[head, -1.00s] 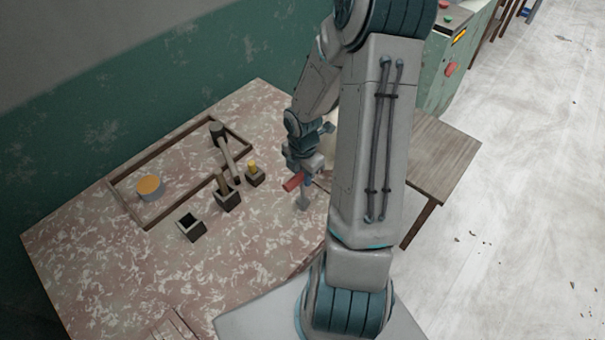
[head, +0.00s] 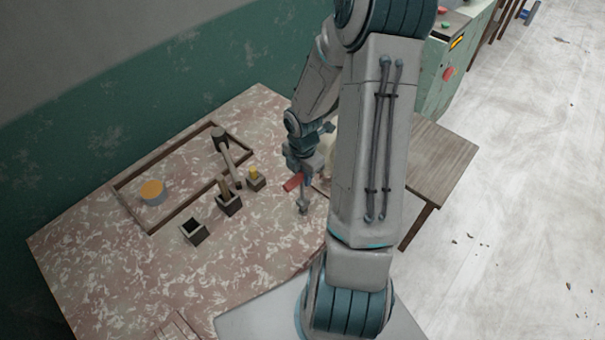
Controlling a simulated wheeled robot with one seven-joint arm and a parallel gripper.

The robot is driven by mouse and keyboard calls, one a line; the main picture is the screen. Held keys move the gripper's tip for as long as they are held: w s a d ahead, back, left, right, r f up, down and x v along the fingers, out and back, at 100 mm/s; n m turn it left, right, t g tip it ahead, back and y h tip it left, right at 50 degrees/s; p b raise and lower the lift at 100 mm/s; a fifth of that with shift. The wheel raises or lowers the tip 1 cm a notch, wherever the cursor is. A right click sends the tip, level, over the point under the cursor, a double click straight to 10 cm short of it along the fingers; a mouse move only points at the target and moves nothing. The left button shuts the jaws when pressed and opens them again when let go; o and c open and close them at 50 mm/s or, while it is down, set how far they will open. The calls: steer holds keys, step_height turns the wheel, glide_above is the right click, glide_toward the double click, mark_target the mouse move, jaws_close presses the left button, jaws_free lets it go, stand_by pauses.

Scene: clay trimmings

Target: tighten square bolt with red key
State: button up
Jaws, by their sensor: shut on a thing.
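My gripper (head: 304,172) is shut on the red key (head: 292,183), whose red handle sticks out to the left of the fingers. A grey shaft (head: 303,201) runs down below the handle to a small grey end piece over the right part of the worktable. I cannot tell whether that end touches anything. I cannot make out the square bolt; my arm covers the right edge of the worktable.
The mottled worktable (head: 110,262) holds an empty dark square holder (head: 194,232), a holder with a brown handle (head: 229,204) and one with a yellow top (head: 255,179). A wooden side table (head: 440,160) stands right.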

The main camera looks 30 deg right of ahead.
steer(key=shift+r+p, duration=2.3)
steer(key=shift+r, duration=3.25)
